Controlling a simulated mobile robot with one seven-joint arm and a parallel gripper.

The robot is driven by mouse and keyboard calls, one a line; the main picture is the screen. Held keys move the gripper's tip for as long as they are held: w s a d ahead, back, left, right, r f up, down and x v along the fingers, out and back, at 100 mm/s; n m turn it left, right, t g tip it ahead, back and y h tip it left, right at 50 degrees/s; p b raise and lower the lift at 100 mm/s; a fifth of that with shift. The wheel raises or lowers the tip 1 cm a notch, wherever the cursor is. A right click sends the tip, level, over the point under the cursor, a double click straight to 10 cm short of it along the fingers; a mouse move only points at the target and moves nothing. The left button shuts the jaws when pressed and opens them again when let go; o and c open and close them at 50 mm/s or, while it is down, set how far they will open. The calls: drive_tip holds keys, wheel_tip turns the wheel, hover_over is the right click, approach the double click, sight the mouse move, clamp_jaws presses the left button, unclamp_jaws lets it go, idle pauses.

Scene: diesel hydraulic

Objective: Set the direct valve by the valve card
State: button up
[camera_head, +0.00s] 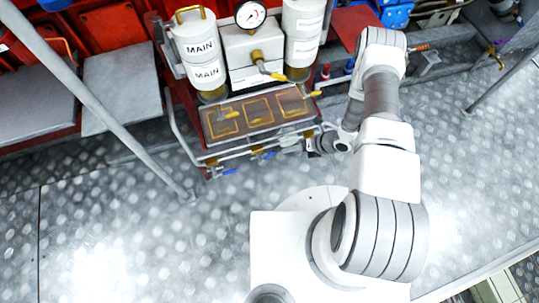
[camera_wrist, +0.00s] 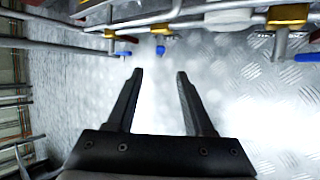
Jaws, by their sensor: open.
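Several brass valves with blue handles sit along the front pipe of the red-framed unit. In the wrist view, one brass valve (camera_wrist: 288,15) is at the upper right, with a blue handle (camera_wrist: 308,57) at the right edge. Another blue handle (camera_wrist: 160,50) hangs just beyond my fingertips, and a third (camera_wrist: 122,53) is left of it. In the head view, a blue handle (camera_head: 229,172) shows below the tray. I cannot tell which is the direct valve, and I cannot make out a valve card. My gripper (camera_wrist: 159,72) is open and empty, at the unit's front right corner.
White MAIN canisters (camera_head: 197,50), a second canister stack (camera_head: 303,30) and a pressure gauge (camera_head: 250,14) stand behind the tray (camera_head: 212,137). A yellow lever (camera_head: 270,73) is below the gauge. A grey pole (camera_head: 100,100) slants at left. The metal floor (camera_head: 120,230) in front is clear.

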sight(273, 154)
drive_tip(key=b+x, duration=0.4)
drive_tip(key=x, duration=1)
drive_tip(key=shift+w+a+b, duration=0.1)
drive_tip(key=shift+b, duration=0.3)
clamp_jaws()
idle(0.5)
